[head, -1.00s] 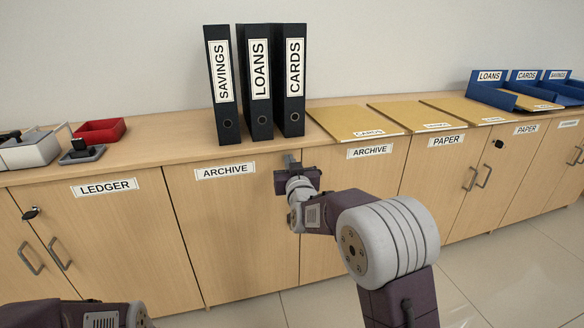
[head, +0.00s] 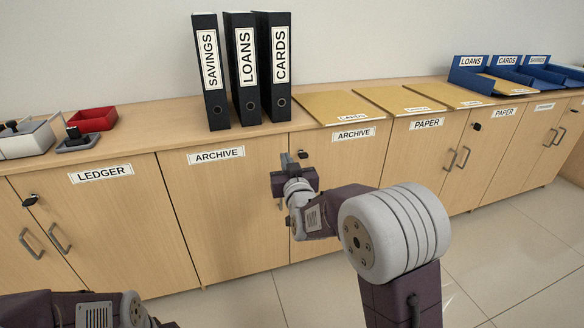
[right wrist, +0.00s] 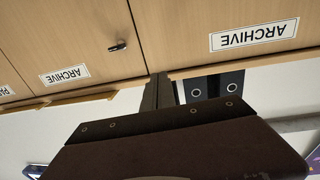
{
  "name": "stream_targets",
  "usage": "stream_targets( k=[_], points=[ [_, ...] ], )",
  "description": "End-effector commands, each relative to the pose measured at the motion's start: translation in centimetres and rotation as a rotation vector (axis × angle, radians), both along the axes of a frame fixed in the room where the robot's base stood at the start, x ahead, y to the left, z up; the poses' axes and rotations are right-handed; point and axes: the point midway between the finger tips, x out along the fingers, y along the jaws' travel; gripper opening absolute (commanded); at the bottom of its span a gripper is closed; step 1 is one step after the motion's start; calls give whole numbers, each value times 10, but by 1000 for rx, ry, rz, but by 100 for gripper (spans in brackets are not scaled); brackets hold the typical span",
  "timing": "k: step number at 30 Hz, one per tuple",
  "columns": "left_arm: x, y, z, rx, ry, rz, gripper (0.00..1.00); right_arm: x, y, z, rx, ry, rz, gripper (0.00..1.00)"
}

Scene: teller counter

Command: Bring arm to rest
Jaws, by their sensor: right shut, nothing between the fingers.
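My right gripper (head: 292,158) is in front of the cabinet doors, just below the counter edge and under the CARDS binder. Its fingers are together with nothing between them. In the right wrist view the picture is upside down, and the shut fingers (right wrist: 160,90) show against the counter edge near an ARCHIVE label (right wrist: 255,34). My right arm (head: 395,235) reaches in from the lower right of the head view. Part of my left arm (head: 85,310) shows at the bottom left; its fingers are outside the picture.
Three black binders (head: 243,70) stand upright on the counter (head: 160,118). Yellow folders (head: 340,107) lie to their right, then blue trays (head: 470,75). A red tray (head: 92,119) and a stamp (head: 75,138) are at left. Floor at right is clear.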

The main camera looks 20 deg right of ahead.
Motion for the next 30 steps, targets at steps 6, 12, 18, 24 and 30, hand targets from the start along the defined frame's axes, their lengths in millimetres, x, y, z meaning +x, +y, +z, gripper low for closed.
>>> stream_targets(
  k=[6, 12, 18, 24, 30],
  points=[
    [0, 0, 3, 0, 0, 0, 0, -38, -1, -1, 0, -1, 0, 0],
    [0, 0, 2, 0, 0, 0, 0, -49, -2, -1, 0, 1, 0, 0],
    [0, 0, 42, 0, 1, 0, 0, -54, -16, 52, 1, -22, -27, 0],
    [0, 0, 82, 0, 0, 0, 0, -107, -16, -21, 21, 465, 28, 0],
    [0, 0, 90, 0, 0, 0, 0, -203, -10, -107, 49, 966, 60, 0]
  ],
)
